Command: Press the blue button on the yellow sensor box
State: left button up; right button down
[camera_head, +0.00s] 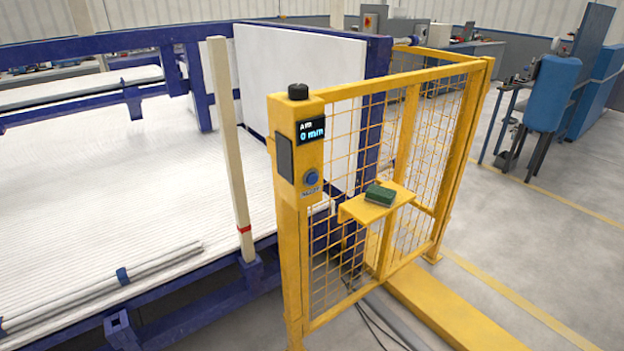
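The yellow sensor box (284,110) is fixed on top of the corner post of a yellow mesh fence, near the middle of the head view. Its small dark display (311,129) reads "0 mm". The round blue button (312,177) is on the same face, below the display, with nothing touching or covering it. A black knob (298,91) sits on top of the box and a dark panel (285,157) is on its left face. Neither of my grippers is in view.
The yellow mesh fence (441,134) runs back to the right, with a small yellow shelf (353,210) holding a green block (380,195). A blue-framed white table (90,220) with thin pipes (160,262) fills the left. A pale upright post (228,140) stands left of the box.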

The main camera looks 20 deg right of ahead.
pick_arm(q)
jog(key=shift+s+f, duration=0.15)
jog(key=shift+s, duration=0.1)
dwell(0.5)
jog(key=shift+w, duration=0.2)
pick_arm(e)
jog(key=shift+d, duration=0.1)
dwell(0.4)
